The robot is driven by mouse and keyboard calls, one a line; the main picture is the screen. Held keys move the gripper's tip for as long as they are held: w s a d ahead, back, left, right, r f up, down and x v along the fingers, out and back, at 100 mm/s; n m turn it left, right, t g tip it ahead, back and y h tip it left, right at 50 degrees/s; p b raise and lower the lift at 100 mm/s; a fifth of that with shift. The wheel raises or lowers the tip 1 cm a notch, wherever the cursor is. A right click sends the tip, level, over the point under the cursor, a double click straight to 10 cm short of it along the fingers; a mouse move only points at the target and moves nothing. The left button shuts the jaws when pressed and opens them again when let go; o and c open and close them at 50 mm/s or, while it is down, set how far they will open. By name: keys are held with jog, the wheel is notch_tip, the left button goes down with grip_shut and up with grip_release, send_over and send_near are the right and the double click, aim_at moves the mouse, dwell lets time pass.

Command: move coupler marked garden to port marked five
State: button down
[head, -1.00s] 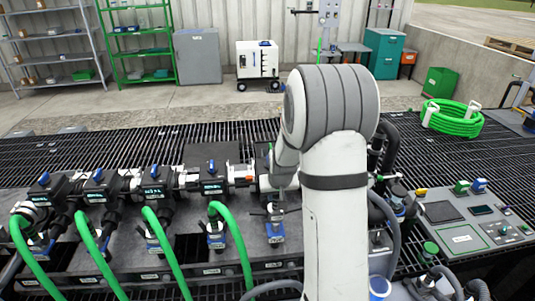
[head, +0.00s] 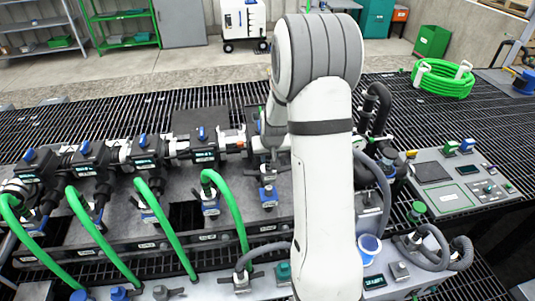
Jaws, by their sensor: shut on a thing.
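A row of dark manifold units with blue-topped knobs and small lit displays (head: 147,162) runs across the left half of the bench. Green hoses (head: 172,238) curve down in front of several of them. A blue-bodied fitting (head: 268,194) stands at the right end of the row, with no green hose visible on it. My gripper (head: 269,169) is small, partly hidden behind my own arm, and points down just above this fitting. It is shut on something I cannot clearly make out. The labels, including garden and five, are too small to read.
A grey control panel (head: 462,181) with buttons stands at the right. A coiled green hose (head: 444,79) lies behind it on the dark grating. Grey hoses (head: 436,251) and a white-and-blue cylinder (head: 369,249) crowd the front right. Shelves (head: 123,25) stand at the back left.

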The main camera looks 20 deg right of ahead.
aim_at(269, 171)
jog(key=shift+f+b, duration=3.5)
jog(key=shift+f, duration=0.8)
jog(key=c, duration=1.1)
grip_release()
jog(key=shift+r, duration=0.1)
jog(key=shift+v, duration=3.85)
